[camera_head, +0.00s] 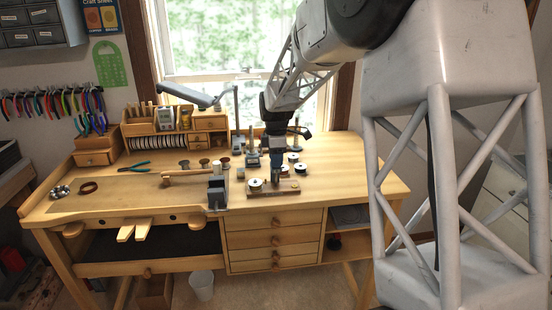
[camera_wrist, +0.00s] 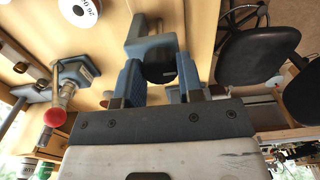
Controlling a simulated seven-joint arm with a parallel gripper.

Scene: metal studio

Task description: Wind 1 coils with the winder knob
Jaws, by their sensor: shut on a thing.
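The winder stands near the front edge of the bench, on a long wooden base (camera_head: 262,194) with a pale spool (camera_head: 255,184) at its left. My gripper (camera_head: 279,172) reaches down to its right part from above. In the wrist view my gripper (camera_wrist: 160,78) has its two blue fingers shut on a dark round winder knob (camera_wrist: 158,65). A blue-grey bracket (camera_wrist: 145,28) shows just beyond the knob. In the head view, the fingers and knob are too small to make out clearly.
A dark grey block (camera_head: 217,190) stands at the bench edge left of the winder. Several spools lie behind it, and one white spool (camera_wrist: 80,12) shows in the wrist view. A red-ended tool (camera_wrist: 55,116) is left of my fingers. The bench's left front is mostly clear.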

